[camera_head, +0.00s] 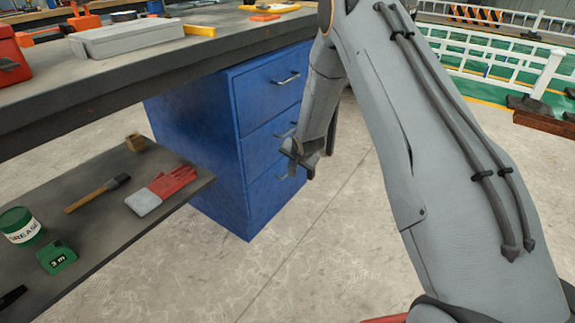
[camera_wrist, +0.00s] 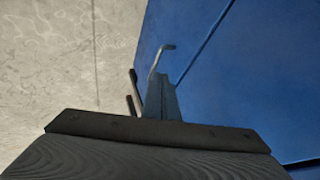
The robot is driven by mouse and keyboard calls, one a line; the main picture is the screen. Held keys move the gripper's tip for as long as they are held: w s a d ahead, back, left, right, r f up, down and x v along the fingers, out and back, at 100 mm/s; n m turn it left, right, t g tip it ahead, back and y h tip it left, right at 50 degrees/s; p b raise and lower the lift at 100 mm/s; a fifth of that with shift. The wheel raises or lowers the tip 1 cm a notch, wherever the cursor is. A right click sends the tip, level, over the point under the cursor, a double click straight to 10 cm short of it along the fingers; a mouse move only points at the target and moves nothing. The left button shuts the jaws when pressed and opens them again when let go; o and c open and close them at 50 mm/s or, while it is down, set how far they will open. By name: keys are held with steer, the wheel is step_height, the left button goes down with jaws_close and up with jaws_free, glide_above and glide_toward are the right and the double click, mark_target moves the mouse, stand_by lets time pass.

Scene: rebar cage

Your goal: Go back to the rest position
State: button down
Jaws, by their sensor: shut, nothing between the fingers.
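My gripper (camera_head: 297,158) hangs at the lower end of my arm, in front of the blue drawer cabinet (camera_head: 195,130) in the head view. It is shut and empty. In the wrist view its dark mount fills the bottom, with the blue cabinet face (camera_wrist: 240,70) close on the right. A drawer handle (camera_wrist: 162,58) shows just beyond the gripper there. The cabinet's drawers look shut. The lower handles are partly hidden behind my gripper in the head view.
A workbench (camera_head: 60,105) with tools on top stands at upper left. A lower shelf (camera_head: 105,225) holds red gloves (camera_head: 172,182), a brush (camera_head: 97,193), a green grease tin (camera_head: 20,226) and a green tape measure (camera_head: 56,258). White railings (camera_head: 490,62) stand at upper right. The concrete floor (camera_head: 300,260) is clear.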

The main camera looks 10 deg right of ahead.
steer(key=s+a+r+n+g, duration=0.25)
steer(key=s+a+r, duration=0.35)
steer(key=s+r, duration=0.4)
steer(key=s+a+r+n+g, duration=0.1)
steer(key=s+a+r+n, duration=0.35)
steer(key=s+r, duration=0.55)
steer(key=s+a+r+n+g, duration=0.1)
steer(key=s+r+n+g, duration=0.15)
steer(key=s, duration=1.25)
steer(key=s+r+n+g, duration=0.1)
steer(key=s+r+n, duration=0.25)
steer(key=s, duration=1.15)
steer(key=d+r+m+p, duration=0.3)
steer(key=d+r+p, duration=0.5)
steer(key=r+p, duration=0.3)
steer(key=d+r+m+h+p, duration=0.1)
steer(key=d+r+m+p, duration=0.1)
steer(key=d+r+p, duration=0.7)
steer(key=r+p, duration=0.1)
steer(key=p, duration=0.5)
steer(key=shift+s+r+m, duration=0.35)
steer(key=shift+r+m, duration=0.05)
steer(key=shift+d, duration=0.1)
